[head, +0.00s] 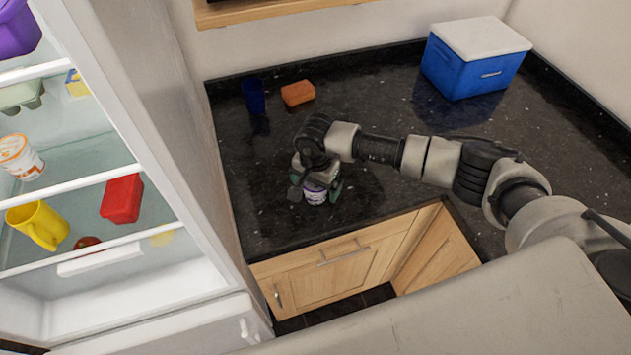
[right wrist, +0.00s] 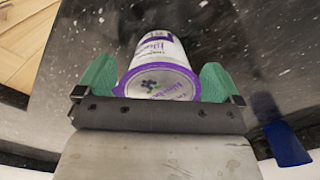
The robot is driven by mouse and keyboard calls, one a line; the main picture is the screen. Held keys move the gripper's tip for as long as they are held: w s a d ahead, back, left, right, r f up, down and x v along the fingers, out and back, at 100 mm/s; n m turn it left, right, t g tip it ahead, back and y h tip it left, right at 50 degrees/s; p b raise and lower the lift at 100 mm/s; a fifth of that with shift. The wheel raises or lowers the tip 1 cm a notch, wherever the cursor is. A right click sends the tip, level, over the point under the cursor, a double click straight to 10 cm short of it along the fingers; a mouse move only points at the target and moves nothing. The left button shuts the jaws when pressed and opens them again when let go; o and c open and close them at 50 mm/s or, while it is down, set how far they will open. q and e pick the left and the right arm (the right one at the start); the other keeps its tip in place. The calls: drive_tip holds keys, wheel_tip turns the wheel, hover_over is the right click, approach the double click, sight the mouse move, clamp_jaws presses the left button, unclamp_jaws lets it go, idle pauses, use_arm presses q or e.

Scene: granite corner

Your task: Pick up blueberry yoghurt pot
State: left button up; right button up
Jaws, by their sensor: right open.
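The blueberry yoghurt pot (head: 315,194) is white with a purple rim and stands on the dark granite counter, partly hidden by my right gripper (head: 316,190). In the right wrist view the pot (right wrist: 158,62) shows its printed lid and lies between the two green fingers of the right gripper (right wrist: 158,82). The fingers are open, one on each side of the pot, with a small gap visible on the left. My left gripper is in neither view.
A blue cup (head: 254,96) and an orange sponge (head: 298,93) stand behind on the counter (head: 365,75). A blue cool box (head: 475,65) with a white lid is at the back right. An open fridge (head: 85,150) with several items is at left.

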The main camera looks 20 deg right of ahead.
drive_tip(key=shift+f, duration=0.25)
drive_tip(key=c, duration=0.9)
drive_tip(key=shift+c, duration=0.5)
drive_tip(key=shift+r, duration=0.15)
